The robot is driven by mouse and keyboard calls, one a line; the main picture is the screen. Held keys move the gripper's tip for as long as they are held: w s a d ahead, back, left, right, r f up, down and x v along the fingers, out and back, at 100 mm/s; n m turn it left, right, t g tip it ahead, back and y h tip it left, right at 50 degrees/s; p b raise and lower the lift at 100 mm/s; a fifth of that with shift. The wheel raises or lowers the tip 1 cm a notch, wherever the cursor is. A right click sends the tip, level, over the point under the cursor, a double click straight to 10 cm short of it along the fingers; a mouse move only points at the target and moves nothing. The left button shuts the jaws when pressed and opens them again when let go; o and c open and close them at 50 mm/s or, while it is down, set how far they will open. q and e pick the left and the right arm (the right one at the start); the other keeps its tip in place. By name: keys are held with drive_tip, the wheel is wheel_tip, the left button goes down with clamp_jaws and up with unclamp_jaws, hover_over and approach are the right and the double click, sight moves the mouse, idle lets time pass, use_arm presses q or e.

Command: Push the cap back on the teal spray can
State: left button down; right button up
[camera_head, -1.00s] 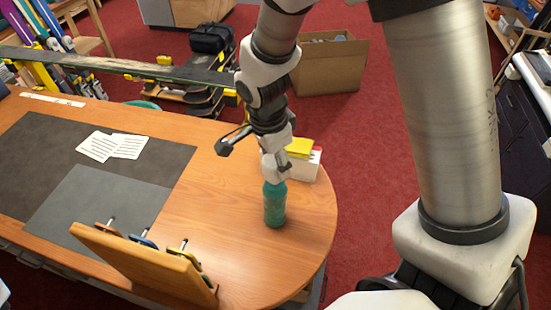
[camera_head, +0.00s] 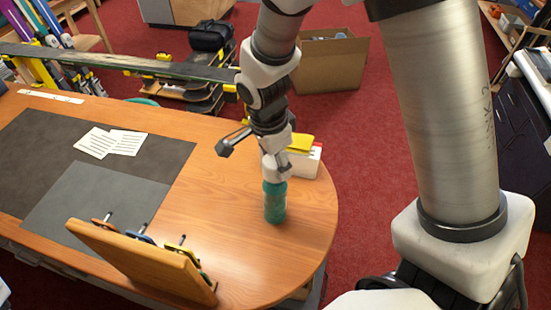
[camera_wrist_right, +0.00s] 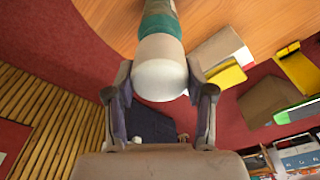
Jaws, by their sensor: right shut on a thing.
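The teal spray can (camera_head: 275,207) stands upright on the wooden bench near its rounded right end. My right gripper (camera_head: 275,178) is directly above it, pointing down over its top. In the right wrist view the gripper (camera_wrist_right: 160,82) is shut on the white cap (camera_wrist_right: 160,66), one finger on each side. The cap is in line with the teal can (camera_wrist_right: 160,22) and appears to meet its top. The exact seam and how deep the cap sits cannot be told. My left gripper is not in view.
A white box with a yellow item (camera_head: 302,146) is close behind the can. A tilted wooden board (camera_head: 140,262) with several clamps stands at the front left. Paper sheets (camera_head: 110,143) lie on a dark mat (camera_head: 40,150). The bench between board and can is clear.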

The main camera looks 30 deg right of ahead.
drive_tip(key=shift+f, duration=0.25)
idle(0.3)
drive_tip(key=shift+f+b, duration=0.45)
drive_tip(key=shift+f, duration=0.05)
drive_tip(key=shift+f, duration=0.25)
idle(0.6)
drive_tip(key=shift+f+b, duration=0.2)
drive_tip(key=shift+b, duration=0.1)
drive_tip(key=o, duration=1.2)
drive_tip(key=shift+r, duration=0.15)
